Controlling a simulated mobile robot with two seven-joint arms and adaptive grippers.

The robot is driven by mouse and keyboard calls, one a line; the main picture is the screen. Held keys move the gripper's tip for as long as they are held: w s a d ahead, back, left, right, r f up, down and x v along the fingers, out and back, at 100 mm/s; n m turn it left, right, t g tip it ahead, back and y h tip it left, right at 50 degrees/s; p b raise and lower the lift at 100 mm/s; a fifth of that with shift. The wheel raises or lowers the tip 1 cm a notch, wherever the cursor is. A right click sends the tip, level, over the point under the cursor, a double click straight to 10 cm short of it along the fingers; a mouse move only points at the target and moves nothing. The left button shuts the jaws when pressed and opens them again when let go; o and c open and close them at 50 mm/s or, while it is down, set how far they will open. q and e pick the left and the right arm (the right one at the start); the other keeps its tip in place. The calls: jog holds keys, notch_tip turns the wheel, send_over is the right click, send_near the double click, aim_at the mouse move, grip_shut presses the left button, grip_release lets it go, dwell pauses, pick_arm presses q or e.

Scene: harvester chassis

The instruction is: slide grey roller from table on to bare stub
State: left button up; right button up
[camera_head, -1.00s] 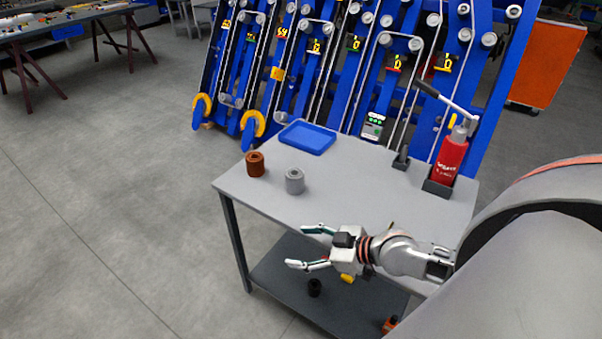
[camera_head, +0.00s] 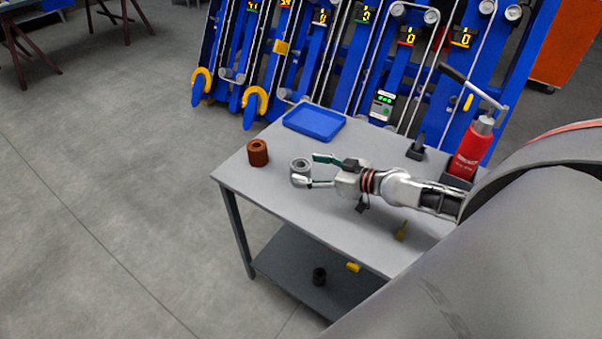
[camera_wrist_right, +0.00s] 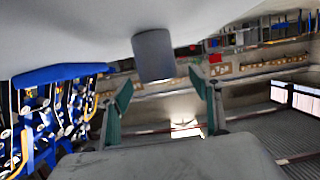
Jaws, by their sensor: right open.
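The grey roller (camera_head: 300,164) stands on the table (camera_head: 347,206), right of a brown roller (camera_head: 257,152). My right gripper (camera_head: 311,173) is open, low over the table, with its fingertips at the grey roller. The near finger partly covers the roller's lower side. In the right wrist view, which is upside down, the grey roller (camera_wrist_right: 153,56) is ahead of and between the spread fingers (camera_wrist_right: 163,92); contact cannot be told. The blue harvester chassis (camera_head: 340,70) stands behind the table with several grey rollers on it. I cannot pick out the bare stub. My left gripper is out of view.
A blue tray (camera_head: 314,123) lies at the table's back edge. A red bottle-like tool (camera_head: 468,152) with a long lever and a small dark holder (camera_head: 416,150) stand at the right. A lower shelf (camera_head: 300,268) holds a black part (camera_head: 319,276).

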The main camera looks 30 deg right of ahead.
aim_at(306, 166)
jog(key=shift+d+x, duration=0.2)
jog(key=shift+x, duration=1.8)
jog(key=c, duration=1.7)
jog(key=shift+w, duration=0.1)
jog(key=shift+r, duration=0.1)
